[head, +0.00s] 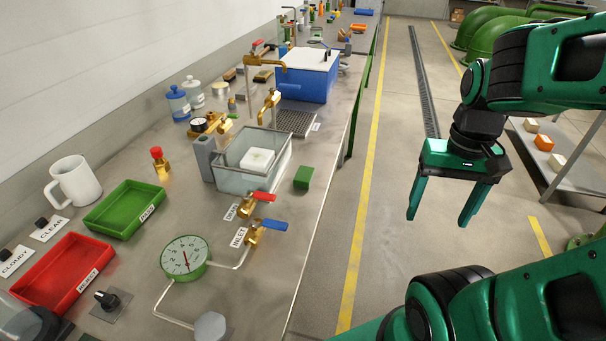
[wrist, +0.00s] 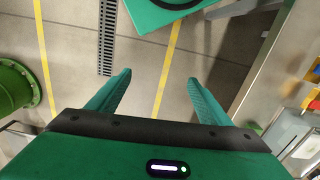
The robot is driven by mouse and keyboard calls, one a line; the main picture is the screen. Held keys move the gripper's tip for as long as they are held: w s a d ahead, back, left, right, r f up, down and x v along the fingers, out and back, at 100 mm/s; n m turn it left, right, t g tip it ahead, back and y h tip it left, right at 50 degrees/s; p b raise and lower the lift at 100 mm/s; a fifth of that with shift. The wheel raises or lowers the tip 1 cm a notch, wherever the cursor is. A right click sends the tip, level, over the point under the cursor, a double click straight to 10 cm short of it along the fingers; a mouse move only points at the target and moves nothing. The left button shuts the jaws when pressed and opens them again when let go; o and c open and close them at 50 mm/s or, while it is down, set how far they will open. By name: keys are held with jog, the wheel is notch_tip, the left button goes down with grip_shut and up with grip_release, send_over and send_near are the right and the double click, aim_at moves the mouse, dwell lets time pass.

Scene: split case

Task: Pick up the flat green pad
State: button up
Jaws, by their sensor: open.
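The flat green pad (head: 304,177) lies on the steel counter, just right of the clear water tank (head: 251,159) and near the counter's right edge. My gripper (head: 437,221) hangs over the floor aisle, well to the right of the counter and apart from the pad. Its two green fingers point down, spread wide, with nothing between them. In the wrist view my gripper (wrist: 158,77) is also open and empty over the floor.
A white block (head: 257,160) shows in the tank. Red-handled (head: 263,197) and blue-handled (head: 273,225) valves stand in front of the pad. A drain grid (head: 296,122) and blue box (head: 307,75) are behind it. A green tray (head: 125,209) lies left. The aisle floor is clear.

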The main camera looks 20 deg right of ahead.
jog(key=shift+o, duration=0.7)
jog(key=n+t+y, duration=0.3)
jog(key=n, duration=1.4)
send_near(305, 173)
jog(key=x, duration=0.9)
jog(key=shift+s, duration=0.1)
jog(key=shift+r, duration=0.1)
jog(key=c, duration=1.2)
jog(key=shift+c, duration=0.2)
